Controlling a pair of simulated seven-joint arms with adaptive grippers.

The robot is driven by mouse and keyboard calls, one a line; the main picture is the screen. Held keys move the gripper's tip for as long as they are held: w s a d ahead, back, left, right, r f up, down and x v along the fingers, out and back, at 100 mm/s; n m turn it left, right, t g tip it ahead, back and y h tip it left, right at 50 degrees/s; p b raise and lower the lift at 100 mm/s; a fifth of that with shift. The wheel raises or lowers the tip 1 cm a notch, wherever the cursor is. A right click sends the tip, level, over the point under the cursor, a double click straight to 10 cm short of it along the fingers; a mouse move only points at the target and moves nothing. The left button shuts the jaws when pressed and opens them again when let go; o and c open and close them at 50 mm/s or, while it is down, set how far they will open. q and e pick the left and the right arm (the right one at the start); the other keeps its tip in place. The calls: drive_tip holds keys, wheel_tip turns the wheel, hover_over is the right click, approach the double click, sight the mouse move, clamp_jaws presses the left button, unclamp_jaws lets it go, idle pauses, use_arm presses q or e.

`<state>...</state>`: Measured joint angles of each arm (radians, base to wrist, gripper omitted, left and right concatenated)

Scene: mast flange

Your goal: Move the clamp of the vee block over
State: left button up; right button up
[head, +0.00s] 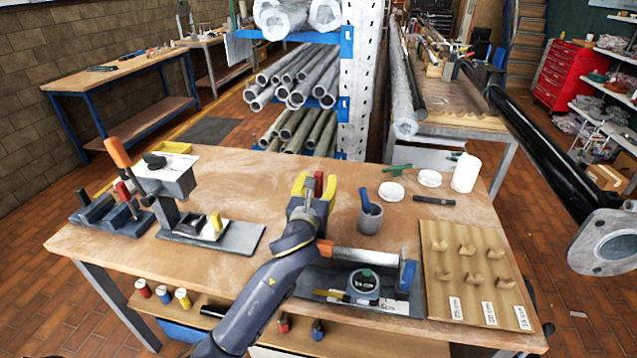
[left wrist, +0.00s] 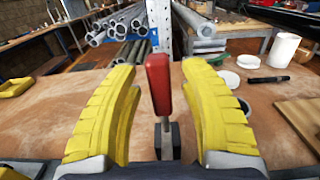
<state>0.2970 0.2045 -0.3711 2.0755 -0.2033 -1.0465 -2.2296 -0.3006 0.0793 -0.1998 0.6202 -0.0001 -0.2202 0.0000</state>
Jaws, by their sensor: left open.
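A red lever handle (left wrist: 158,85) on a thin metal shaft stands upright from a small dark block (left wrist: 168,140) in the left wrist view; it looks like the vee block's clamp. In the head view the red handle (head: 319,184) shows between my left gripper's yellow fingers. My left gripper (head: 314,188) is open, with one finger on each side of the handle and visible gaps to both in the left wrist view (left wrist: 160,95). The arm hides most of what is under the gripper in the head view. My right gripper is out of view.
A vise (head: 100,215) and a stand (head: 165,185) are left. A black flanged mast (head: 545,145) is at right.

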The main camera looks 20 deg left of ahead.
use_arm(q)
drive_tip(key=shift+w, duration=0.15)
clamp_jaws()
idle(0.4)
